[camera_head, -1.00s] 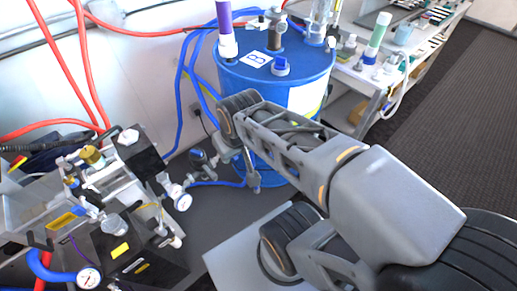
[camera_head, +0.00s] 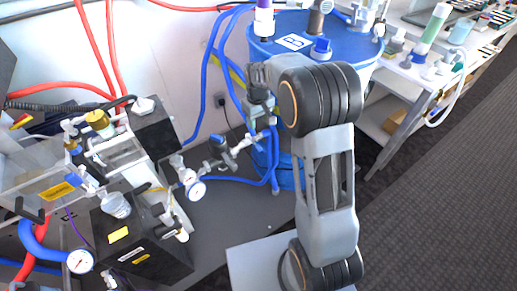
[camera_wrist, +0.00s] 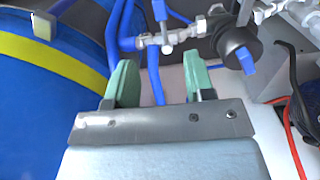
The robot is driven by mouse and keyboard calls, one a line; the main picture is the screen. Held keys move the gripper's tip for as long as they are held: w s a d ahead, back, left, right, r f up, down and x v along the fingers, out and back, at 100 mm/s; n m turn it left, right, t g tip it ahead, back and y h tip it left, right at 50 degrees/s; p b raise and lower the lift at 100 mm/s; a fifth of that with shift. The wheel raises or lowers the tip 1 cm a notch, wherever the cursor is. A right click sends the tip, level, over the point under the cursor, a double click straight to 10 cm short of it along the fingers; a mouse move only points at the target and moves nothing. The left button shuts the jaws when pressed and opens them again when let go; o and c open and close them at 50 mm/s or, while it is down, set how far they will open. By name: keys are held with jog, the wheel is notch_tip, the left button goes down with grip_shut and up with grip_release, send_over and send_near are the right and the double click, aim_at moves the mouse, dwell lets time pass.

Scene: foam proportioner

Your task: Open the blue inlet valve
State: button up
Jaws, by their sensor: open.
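A metal pipe line (camera_head: 240,146) with valve fittings runs between the blue drum and the black apparatus at left. In the wrist view this line (camera_wrist: 148,41) crosses the top, with a slim blue handle (camera_wrist: 166,36) standing on it. Right of that, a dark round fitting (camera_wrist: 232,38) carries a blue tab (camera_wrist: 246,61). I cannot tell for sure which blue part is the inlet valve's handle. My gripper (camera_wrist: 162,84) is open and empty, its two green fingers apart and just short of the line. In the head view my gripper (camera_head: 262,118) is partly hidden by my wrist.
The blue drum (camera_head: 345,52) stands close behind my arm, also filling the left of the wrist view. Blue hoses (camera_head: 240,182) lie near the floor. A bench (camera_head: 390,110) stands at right; the grey floor (camera_head: 420,230) there is clear.

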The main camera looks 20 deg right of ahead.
aim_at(258, 146)
notch_tip(258, 146, down, 14)
jog(key=shift+w+b, duration=0.1)
jog(key=shift+b, duration=0.8)
jog(key=shift+c, duration=0.3)
grip_shut()
